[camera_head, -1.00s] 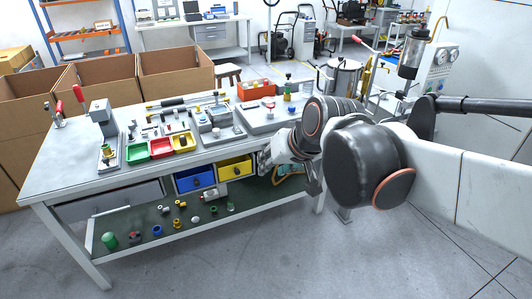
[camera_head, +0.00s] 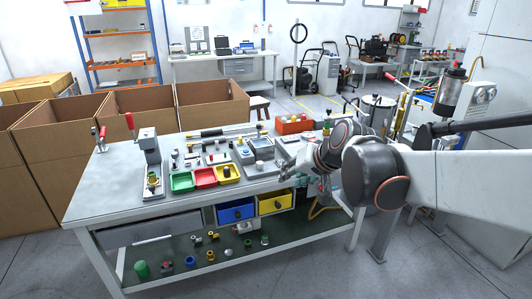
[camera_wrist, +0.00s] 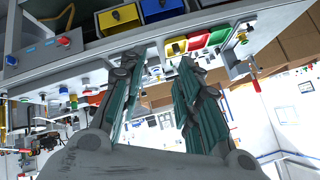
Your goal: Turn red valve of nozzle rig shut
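The nozzle rig is mostly hidden behind my arm in the head view; a yellow-green fitting (camera_head: 326,128) shows above the arm there. In the wrist view, which is upside down, a grey block at the left bears a red knob (camera_wrist: 64,41), seemingly the red valve, and a blue knob (camera_wrist: 33,50). Its turn position is too small to tell. My gripper (camera_wrist: 158,65) is open with its fingers wide apart and nothing between them. The red knob lies to the left of the fingers, apart from them. In the head view my gripper is at the table's right front side.
Blue and yellow drawers hang below. Cardboard boxes (camera_head: 150,112) stand behind.

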